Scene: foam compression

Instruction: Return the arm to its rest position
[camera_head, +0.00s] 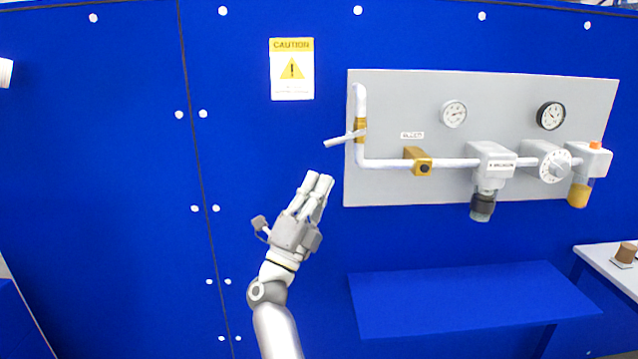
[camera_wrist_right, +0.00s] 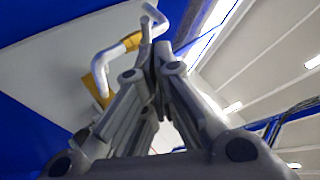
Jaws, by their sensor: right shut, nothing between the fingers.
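My right arm (camera_head: 275,325) reaches up from the bottom of the head view in front of the blue wall. My right gripper (camera_head: 321,178) points up and is shut and empty. It is just below and left of the lever handle (camera_head: 345,138) on the grey panel, with a visible gap in the head view. In the right wrist view the closed fingers (camera_wrist_right: 153,45) fill the middle, with the white pipe (camera_wrist_right: 120,48) and a yellow valve part (camera_wrist_right: 98,78) behind them. My left gripper is not in view.
The grey panel (camera_head: 400,100) carries gauges (camera_head: 453,113), a brass fitting (camera_head: 418,160), a regulator (camera_head: 490,165) and a dial (camera_head: 554,166). A caution sign (camera_head: 292,69) hangs left of it. A blue shelf (camera_head: 470,300) lies below. A white table (camera_head: 608,258) stands at the right edge.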

